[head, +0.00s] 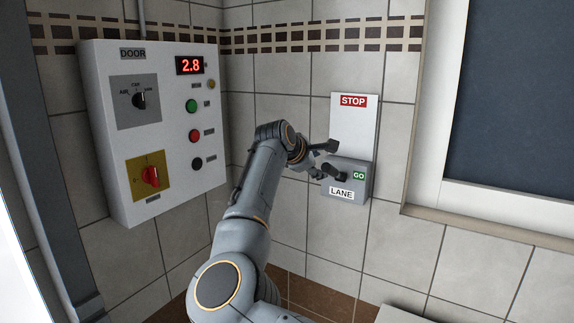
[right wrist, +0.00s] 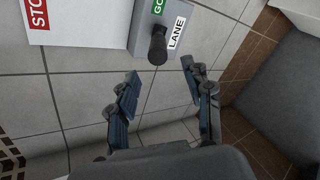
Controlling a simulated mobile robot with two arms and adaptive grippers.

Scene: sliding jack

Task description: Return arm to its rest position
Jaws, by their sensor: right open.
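My right arm reaches up from the bottom of the head view to the grey LANE box (head: 350,187) on the tiled wall. My right gripper (head: 324,160) is open beside the black lever (head: 334,172) on that box. In the right wrist view the two fingers of the gripper (right wrist: 161,72) are spread apart with nothing between them. The lever (right wrist: 158,46) shows just beyond the fingertips, apart from them, pointing out of the box between the GO and LANE labels. My left gripper is not in view.
A white DOOR panel (head: 151,130) with knobs, buttons and a red 2.8 display hangs left of my arm. A white STOP plate (head: 353,125) rises above the LANE box. A dark framed window (head: 515,100) is at the right.

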